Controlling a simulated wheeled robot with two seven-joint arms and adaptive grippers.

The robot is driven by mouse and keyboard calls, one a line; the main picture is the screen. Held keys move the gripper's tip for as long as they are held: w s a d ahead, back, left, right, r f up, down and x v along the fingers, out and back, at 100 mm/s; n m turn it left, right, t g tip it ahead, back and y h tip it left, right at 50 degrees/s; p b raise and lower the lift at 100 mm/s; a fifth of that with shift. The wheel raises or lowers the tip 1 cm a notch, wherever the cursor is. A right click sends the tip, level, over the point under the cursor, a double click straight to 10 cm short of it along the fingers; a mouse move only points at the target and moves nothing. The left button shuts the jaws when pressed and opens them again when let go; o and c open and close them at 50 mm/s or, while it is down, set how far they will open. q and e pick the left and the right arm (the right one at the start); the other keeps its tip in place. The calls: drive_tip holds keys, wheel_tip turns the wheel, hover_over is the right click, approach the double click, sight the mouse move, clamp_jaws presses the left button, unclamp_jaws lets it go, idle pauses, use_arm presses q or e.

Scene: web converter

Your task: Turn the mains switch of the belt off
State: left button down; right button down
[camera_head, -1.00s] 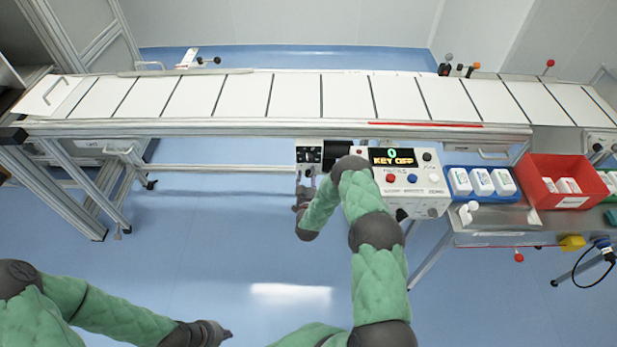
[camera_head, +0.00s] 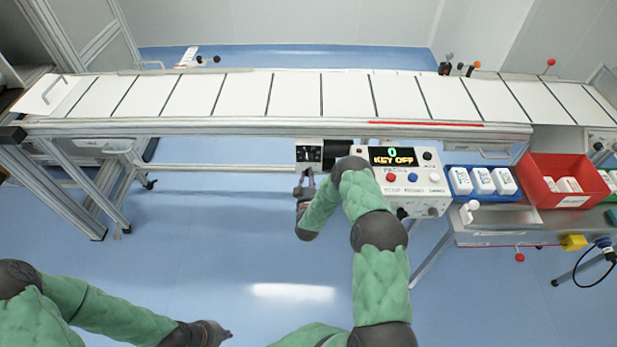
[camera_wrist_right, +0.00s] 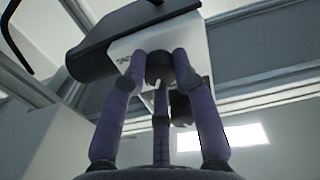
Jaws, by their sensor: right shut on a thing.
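The mains switch is a black round knob (camera_wrist_right: 160,66) with a white pointer mark, on the white face of a switch box (camera_wrist_right: 128,52) in the right wrist view. Part of its lettering shows beside the knob. My right gripper (camera_wrist_right: 161,72) has its fingers closed around the knob. In the head view my right gripper (camera_head: 305,184) is just below the small box (camera_head: 309,154) under the belt (camera_head: 295,97); the knob itself cannot be made out there. My left gripper (camera_head: 222,333) is low in the head view, away from everything; its fingers are too small to judge.
A white control panel (camera_head: 425,184) reading "KEY OFF" stands right of the small box, partly behind my right arm. A blue tray (camera_head: 487,196) with white bottles and a red bin (camera_head: 548,197) lie farther right. The floor (camera_head: 220,215) below the belt is clear.

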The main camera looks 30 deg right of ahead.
drive_tip(key=n, duration=0.4)
drive_tip(key=n+b, duration=0.1)
drive_tip(key=n, duration=0.3)
drive_tip(key=n+b, duration=0.1)
drive_tip(key=n, duration=0.2)
drive_tip(key=shift+w+a+r+n, duration=0.1)
drive_tip(key=shift+w+r+n, duration=0.2)
drive_tip(key=shift+n, duration=2)
drive_tip(key=shift+a, duration=0.1)
drive_tip(key=c, duration=1)
unclamp_jaws()
drive_tip(key=shift+f, duration=0.1)
drive_tip(key=shift+a+f, duration=0.1)
